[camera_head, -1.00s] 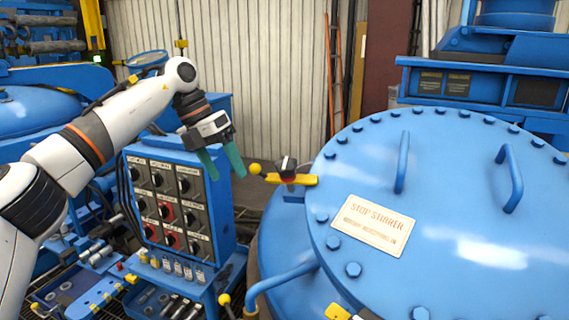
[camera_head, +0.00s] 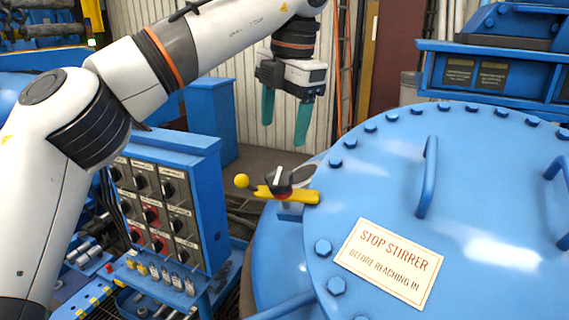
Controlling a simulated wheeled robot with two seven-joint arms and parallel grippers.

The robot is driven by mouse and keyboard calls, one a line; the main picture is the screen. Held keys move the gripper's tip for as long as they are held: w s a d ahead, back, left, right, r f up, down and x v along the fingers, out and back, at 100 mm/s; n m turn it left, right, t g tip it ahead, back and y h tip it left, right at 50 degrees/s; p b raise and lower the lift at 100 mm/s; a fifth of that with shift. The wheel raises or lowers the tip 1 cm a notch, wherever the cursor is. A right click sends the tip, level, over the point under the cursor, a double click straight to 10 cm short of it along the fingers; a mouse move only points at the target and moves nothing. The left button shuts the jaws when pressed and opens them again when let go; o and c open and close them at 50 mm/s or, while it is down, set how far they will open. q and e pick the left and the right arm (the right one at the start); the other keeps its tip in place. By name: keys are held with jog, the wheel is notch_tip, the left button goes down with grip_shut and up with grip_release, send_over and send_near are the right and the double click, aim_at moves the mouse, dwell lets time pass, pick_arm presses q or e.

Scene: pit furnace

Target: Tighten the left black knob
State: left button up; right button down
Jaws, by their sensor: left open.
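The left black knob (camera_head: 279,181) sits on a yellow clamp bar (camera_head: 302,196) at the left edge of the big blue furnace lid (camera_head: 385,175). My right gripper is out of view.
A blue control box (camera_head: 207,200) with several dark rotary switches stands left of the lid, partly behind my arm. A sign (camera_head: 388,262) and raised handles (camera_head: 427,178) are on the lid. Bolts line its rim. An orange ladder (camera_head: 339,70) stands behind.

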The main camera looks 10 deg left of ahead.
aim_at(278, 176)
pick_arm(q)
notch_tip(278, 176, down, 4)
jog(key=shift+s+r+p, duration=0.1)
jog(key=shift+r+p, duration=0.15)
jog(key=shift+p, duration=0.05)
jog(key=f, duration=0.2)
jog(key=f+p, duration=0.1)
jog(key=f, duration=0.1)
jog(key=w+a+f, duration=0.1)
jog(key=f, duration=0.2)
jog(key=shift+a+p, duration=0.1)
jog(key=shift+p, duration=0.25)
jog(key=shift+f, duration=0.4)
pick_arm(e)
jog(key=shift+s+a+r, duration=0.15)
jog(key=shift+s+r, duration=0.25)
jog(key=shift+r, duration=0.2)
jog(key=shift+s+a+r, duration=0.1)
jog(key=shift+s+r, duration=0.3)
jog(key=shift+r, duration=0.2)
pick_arm(q)
jog(key=shift+c, duration=0.2)
jog(key=c, duration=1)
jog(key=shift+o, duration=0.2)
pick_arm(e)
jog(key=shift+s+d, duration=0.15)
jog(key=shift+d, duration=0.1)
